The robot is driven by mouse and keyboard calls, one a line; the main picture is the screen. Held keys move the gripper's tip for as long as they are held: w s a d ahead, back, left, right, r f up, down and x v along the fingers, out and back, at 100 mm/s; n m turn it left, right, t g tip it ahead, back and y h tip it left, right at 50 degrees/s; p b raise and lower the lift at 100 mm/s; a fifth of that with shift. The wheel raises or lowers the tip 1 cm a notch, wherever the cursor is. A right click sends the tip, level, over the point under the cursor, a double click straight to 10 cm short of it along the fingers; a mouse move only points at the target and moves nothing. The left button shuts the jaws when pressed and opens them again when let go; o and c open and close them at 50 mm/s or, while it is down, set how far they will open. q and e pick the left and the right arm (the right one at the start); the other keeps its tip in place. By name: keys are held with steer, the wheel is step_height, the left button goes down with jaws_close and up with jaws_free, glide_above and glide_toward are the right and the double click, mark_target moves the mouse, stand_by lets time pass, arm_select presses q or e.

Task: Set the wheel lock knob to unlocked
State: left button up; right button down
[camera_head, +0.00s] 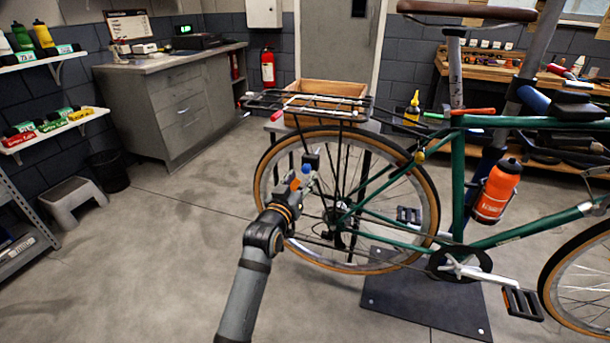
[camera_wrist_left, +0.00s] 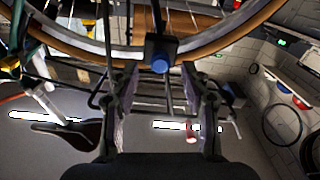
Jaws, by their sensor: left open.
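The wheel lock is a small dark box at the rear wheel (camera_head: 427,185) of the green bike. Its round blue knob (camera_wrist_left: 160,66) faces my left wrist camera; it also shows small in the head view (camera_head: 306,168). My left gripper (camera_wrist_left: 162,84) is open, with one finger on each side of the knob's line and nothing between them. In the head view the gripper (camera_head: 300,180) is at the wheel's left side and partly covers the lock. I cannot tell a gap from contact, or read the knob's setting. My right gripper is not in view.
The bike stands over a dark floor plate (camera_head: 420,300). A rear rack (camera_head: 300,103) sits above the wheel, with a wooden crate (camera_head: 325,87) behind it. Spokes and frame tubes are close to the gripper. The floor on the left is clear up to a grey step stool (camera_head: 75,197).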

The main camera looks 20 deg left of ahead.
mark_target(305, 172)
arm_select(q)
steer(key=shift+w, duration=1.7)
jaws_close()
